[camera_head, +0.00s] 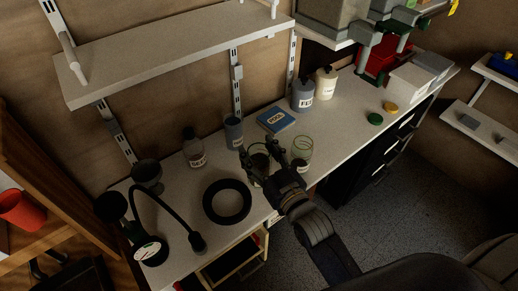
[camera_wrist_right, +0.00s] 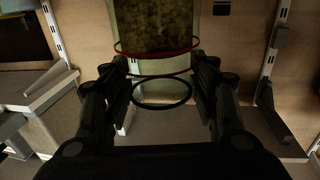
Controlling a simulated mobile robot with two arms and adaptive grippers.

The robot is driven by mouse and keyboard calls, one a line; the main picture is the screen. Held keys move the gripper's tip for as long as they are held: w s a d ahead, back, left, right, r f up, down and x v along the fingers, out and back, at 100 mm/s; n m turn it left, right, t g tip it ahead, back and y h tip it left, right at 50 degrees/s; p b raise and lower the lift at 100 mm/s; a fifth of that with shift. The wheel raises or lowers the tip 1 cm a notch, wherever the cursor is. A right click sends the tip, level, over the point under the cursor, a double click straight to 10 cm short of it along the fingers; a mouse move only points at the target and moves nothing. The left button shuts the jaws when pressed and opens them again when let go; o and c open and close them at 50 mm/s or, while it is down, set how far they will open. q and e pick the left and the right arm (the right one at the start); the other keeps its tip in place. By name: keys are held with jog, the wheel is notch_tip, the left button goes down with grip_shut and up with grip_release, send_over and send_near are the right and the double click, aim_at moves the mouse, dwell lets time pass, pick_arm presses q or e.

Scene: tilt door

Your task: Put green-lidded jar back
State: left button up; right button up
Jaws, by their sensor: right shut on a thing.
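My right gripper (camera_head: 261,153) is over the front of the bench. It is shut on a jar, mostly hidden by the fingers in the head view. In the right wrist view, the jar (camera_wrist_right: 156,28) shows dark olive contents, a red ring at its edge and a black ring close by, between the fingers of the right gripper (camera_wrist_right: 166,65). A round green lid (camera_head: 375,119) lies on the bench further right. A clear glass jar (camera_head: 303,146) with a greenish rim stands just right of the gripper. My left gripper is not in view.
A black ring (camera_head: 227,201) and a black lamp (camera_head: 151,250) are on the left of the bench. A bottle (camera_head: 193,148), a grey cup (camera_head: 233,130), a blue book (camera_head: 276,119) and labelled containers (camera_head: 303,96) stand behind. A shelf (camera_head: 180,45) overhangs.

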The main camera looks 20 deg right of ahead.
jog(key=shift+f+b, duration=1.35)
jog(key=shift+f, duration=1.05)
jog(key=o, duration=1.4)
jog(key=shift+o, duration=0.2)
jog(key=o, duration=0.3)
jog(key=shift+f, duration=0.1)
